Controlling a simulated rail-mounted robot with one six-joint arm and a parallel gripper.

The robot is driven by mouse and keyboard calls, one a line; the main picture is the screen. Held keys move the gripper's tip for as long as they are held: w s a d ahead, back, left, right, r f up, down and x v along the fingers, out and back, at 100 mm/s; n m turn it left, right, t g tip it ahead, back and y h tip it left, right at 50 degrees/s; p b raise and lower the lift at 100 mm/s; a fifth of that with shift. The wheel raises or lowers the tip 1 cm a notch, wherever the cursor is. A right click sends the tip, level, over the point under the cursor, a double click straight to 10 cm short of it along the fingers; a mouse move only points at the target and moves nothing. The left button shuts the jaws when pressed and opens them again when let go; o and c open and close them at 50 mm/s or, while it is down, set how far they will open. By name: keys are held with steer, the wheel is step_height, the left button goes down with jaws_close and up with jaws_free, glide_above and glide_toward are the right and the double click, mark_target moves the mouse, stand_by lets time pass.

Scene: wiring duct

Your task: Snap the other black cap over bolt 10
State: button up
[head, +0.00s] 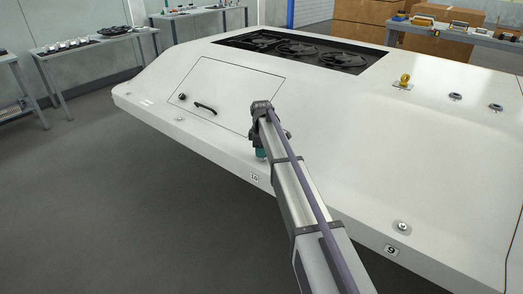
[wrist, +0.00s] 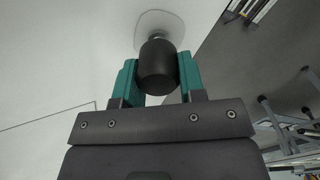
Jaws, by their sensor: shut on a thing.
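My gripper (head: 261,154) is at the lower edge of the white housing, just above the label 10 (head: 254,177). In the wrist view its two teal fingers are shut on a black cap (wrist: 157,68), one on each side. The far end of the cap is at bolt 10 (wrist: 157,36), whose grey metal shows just beyond it in front of a pale rounded pad (wrist: 172,25). The cap looks roughly in line with the bolt. I cannot tell how far it is over the bolt. In the head view my arm hides the bolt and the cap.
Bare bolt 9 (head: 402,226) sits on its pad to the right, above its label (head: 391,250). A hatch with a black handle (head: 205,108) lies left of my arm. A yellow lifting eye (head: 404,80) stands up on the housing. Open floor lies in front.

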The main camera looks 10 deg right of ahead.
steer(key=shift+f, duration=0.1)
steer(key=shift+f+b, duration=0.35)
steer(key=shift+b, duration=0.1)
steer(key=shift+f+b, duration=0.95)
steer(key=o, duration=1)
step_height(320, 180, up, 11)
steer(key=p, duration=1.1)
steer(key=shift+r, duration=0.1)
steer(key=shift+f, duration=0.2)
